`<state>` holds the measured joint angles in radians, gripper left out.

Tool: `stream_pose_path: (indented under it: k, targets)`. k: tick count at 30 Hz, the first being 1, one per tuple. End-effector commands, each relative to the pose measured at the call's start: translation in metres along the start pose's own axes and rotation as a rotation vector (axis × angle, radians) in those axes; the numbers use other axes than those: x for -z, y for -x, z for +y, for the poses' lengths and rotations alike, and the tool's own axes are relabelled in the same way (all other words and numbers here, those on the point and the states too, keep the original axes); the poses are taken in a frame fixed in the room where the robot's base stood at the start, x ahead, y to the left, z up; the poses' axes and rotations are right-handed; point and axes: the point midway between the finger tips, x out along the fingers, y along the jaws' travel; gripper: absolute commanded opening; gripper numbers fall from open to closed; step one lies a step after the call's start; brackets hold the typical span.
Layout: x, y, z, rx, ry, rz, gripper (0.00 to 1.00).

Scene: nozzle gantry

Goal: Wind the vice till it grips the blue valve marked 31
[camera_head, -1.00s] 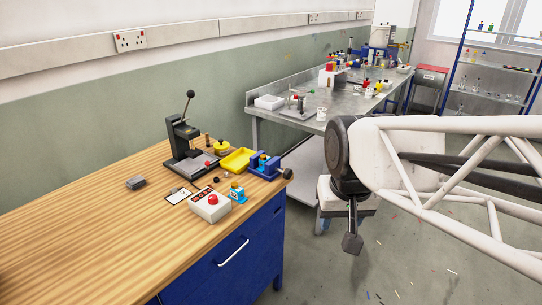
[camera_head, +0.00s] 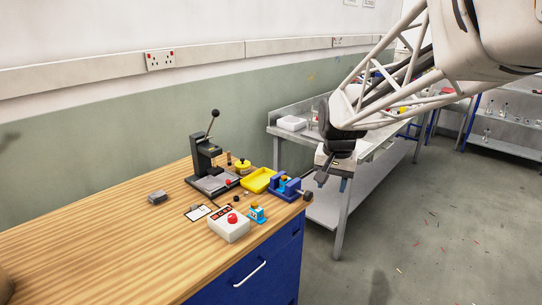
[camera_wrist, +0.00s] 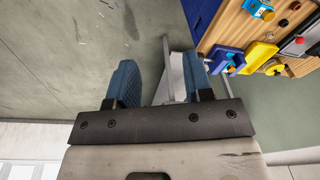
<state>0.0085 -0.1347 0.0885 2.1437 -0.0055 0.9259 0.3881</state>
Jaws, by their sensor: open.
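The blue vice (camera_head: 290,192) stands at the bench's right end, its dark round handle end (camera_head: 308,196) jutting over the edge. A small blue piece with an orange top (camera_head: 283,181) sits between its jaws; whether they touch it I cannot tell. A second blue piece with an orange top (camera_head: 257,214) stands in front, outside the vice. The number 31 is not readable on either. My gripper (camera_head: 321,178) is open and empty, right of the vice and apart from it. In the wrist view the vice (camera_wrist: 222,58) lies right of my open gripper (camera_wrist: 160,72).
A yellow tray (camera_head: 259,180) lies beside the vice. A black lever press (camera_head: 205,160) stands behind, left. A white box with a red button (camera_head: 229,226) is near the front edge. A metal table (camera_head: 345,185) stands behind my gripper. Open floor lies to the right.

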Motion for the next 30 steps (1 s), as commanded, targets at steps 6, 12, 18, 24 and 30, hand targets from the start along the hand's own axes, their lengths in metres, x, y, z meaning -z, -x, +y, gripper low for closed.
stream_pose_path:
  k: [6, 12, 18, 24, 30]
  targets:
    - [0.045, -0.022, -0.019, -0.008, -0.063, -0.020, 0.47]
    - [0.085, -0.045, -0.035, -0.016, -0.122, -0.036, 0.47]
    - [0.122, -0.072, -0.050, -0.024, -0.180, -0.051, 0.47]
    - [0.158, -0.102, -0.065, -0.034, -0.239, -0.067, 0.47]
    - [0.192, -0.137, -0.079, -0.044, -0.297, -0.081, 0.47]
